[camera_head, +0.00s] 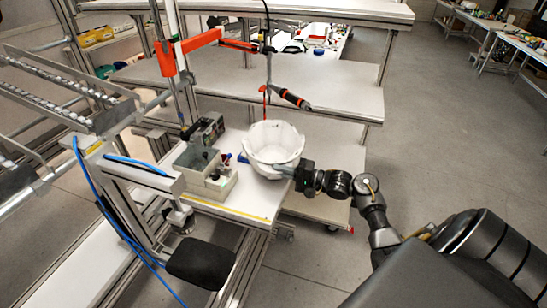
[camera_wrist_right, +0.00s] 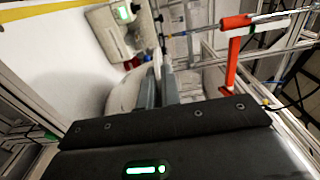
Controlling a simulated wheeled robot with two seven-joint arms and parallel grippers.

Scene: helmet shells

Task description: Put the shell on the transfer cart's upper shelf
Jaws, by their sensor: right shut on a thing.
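The white bowl-shaped shell (camera_head: 273,145) is open side up at the right end of the workbench, in the middle of the head view. My right gripper (camera_head: 287,171) is shut on the near right rim of the shell. In the right wrist view the fingers (camera_wrist_right: 160,88) pinch the edge of the shell (camera_wrist_right: 125,95). Whether the shell touches the bench is unclear. A rack with white shelves stands behind it and looks like the transfer cart; its upper shelf (camera_head: 335,92) shows a bare surface. My left gripper is not in view.
A workbench (camera_head: 235,197) carries a grey bin (camera_head: 208,183) left of the shell. A red arm (camera_head: 167,58) and a hanging screwdriver (camera_head: 291,98) are above and behind the shell. A lower shelf (camera_head: 325,207) has a caster. Open floor lies to the right.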

